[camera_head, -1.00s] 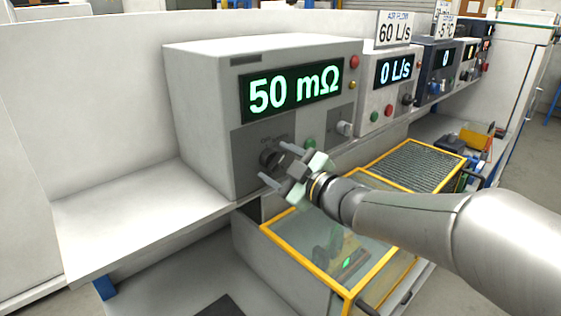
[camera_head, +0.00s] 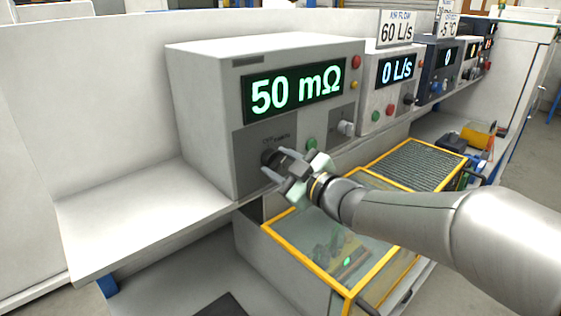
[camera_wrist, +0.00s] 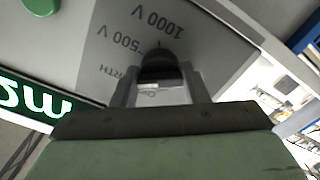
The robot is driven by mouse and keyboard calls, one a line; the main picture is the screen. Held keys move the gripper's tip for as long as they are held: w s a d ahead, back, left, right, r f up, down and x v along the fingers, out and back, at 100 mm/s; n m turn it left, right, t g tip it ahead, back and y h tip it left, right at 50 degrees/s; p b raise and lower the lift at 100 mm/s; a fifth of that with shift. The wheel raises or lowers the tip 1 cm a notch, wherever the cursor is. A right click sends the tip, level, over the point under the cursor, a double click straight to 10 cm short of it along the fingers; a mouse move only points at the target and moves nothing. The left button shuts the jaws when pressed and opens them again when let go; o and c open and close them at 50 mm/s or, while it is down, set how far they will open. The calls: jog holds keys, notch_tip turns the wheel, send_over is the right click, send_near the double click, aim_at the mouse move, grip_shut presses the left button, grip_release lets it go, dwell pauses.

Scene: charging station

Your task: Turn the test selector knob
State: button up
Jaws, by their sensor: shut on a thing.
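The test selector knob (camera_wrist: 158,66) is dark and round and sits on a grey panel marked "500 V" and "1000 V" in the wrist view. In the head view the knob (camera_head: 269,157) shows at the lower left of the tester's front, partly hidden by my gripper. My gripper (camera_head: 276,166) reaches it from the front right. In the wrist view my gripper (camera_wrist: 158,86) has one finger on each side of the knob, shut on it. The tester's display (camera_head: 294,92) reads "50 mΩ".
A green button (camera_head: 311,144) and a pale knob (camera_head: 346,128) sit right of my gripper on the same front. A yellow-framed clear-lidded box (camera_head: 330,255) lies below. A neighbouring unit (camera_head: 396,84) reads "0 L/s". The shelf at left (camera_head: 130,215) is bare.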

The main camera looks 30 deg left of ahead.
jog(key=m+p, duration=0.2)
jog(key=m, duration=0.2)
jog(key=shift+r+p, duration=0.1)
jog(key=shift+p, duration=0.25)
jog(key=m+p, duration=0.2)
jog(key=m, duration=0.2)
jog(key=shift+s+f+m+p, duration=0.1)
jog(key=shift+f+m+p, duration=0.1)
jog(key=shift+m+p, duration=0.15)
jog(key=o, duration=1)
jog(key=shift+d, duration=0.1)
jog(key=b+v, duration=0.2)
jog(key=v, duration=1.5)
jog(key=shift+d, duration=0.15)
